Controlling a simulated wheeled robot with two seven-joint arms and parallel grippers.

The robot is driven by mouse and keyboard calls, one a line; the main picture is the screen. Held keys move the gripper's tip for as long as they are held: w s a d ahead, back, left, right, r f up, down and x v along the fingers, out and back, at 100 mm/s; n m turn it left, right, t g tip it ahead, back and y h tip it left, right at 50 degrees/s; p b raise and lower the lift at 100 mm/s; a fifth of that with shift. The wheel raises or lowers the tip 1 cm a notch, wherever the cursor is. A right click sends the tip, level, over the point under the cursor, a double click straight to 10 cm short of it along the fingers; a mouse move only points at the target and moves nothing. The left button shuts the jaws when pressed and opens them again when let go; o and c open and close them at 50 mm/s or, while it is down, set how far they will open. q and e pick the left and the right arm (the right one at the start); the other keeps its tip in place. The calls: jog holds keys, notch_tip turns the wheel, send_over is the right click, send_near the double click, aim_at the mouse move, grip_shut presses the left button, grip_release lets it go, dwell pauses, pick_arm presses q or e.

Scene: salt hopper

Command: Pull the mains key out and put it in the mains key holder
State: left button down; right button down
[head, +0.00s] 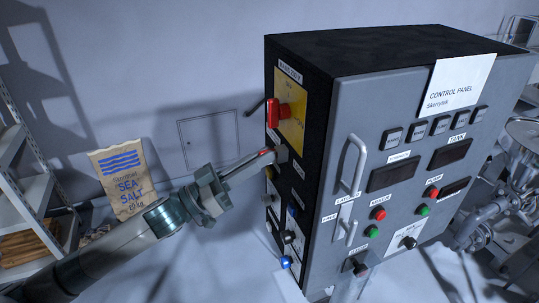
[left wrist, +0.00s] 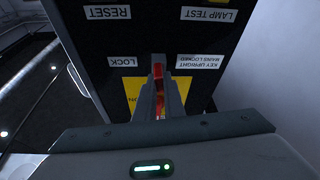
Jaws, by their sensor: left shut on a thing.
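My left gripper (head: 270,155) reaches in from the left to the dark side face of the control cabinet. Its narrow fingers are shut, with a small red part, which I take to be the mains key (head: 265,152), between them. In the left wrist view the fingers (left wrist: 166,90) hide most of it, and red (left wrist: 158,78) shows in the gap. The fingertips are at the panel between the LOCK label (left wrist: 123,61) and the KEY UPRIGHT MAINS LOCKED label (left wrist: 200,62). I cannot tell whether the key is still seated. I cannot make out the mains key holder. My right gripper is out of view.
A red switch (head: 272,111) sits on a yellow plate (head: 292,118) above my fingers. The grey cabinet front (head: 345,105) carries handles and buttons. A sea salt bag (head: 122,180) stands at the left by a shelf (head: 20,200). Pipework is at the right.

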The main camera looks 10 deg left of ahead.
pick_arm(q)
jog(key=shift+s+a, duration=0.15)
jog(key=shift+a, duration=0.05)
jog(key=shift+s+a, duration=0.6)
jog(key=shift+a, duration=0.3)
jog(key=shift+s+a, duration=0.6)
jog(key=shift+a, duration=0.25)
jog(key=shift+f, duration=0.1)
jog(key=s+a+f+n+t+y+b, duration=0.1)
jog(key=s+f+n+t+y+b, duration=0.3)
jog(key=f+y, duration=0.4)
jog(key=s+a+f+n+t+y+b, duration=0.2)
jog(key=s+f+n+t+y+b, duration=0.2)
jog(key=f+y, duration=0.5)
notch_tip(320, 180, down, 6)
jog(key=s+n+b, duration=0.1)
jog(key=s+n, duration=0.1)
jog(key=shift+s+n, duration=0.3)
jog(key=shift+s, duration=0.05)
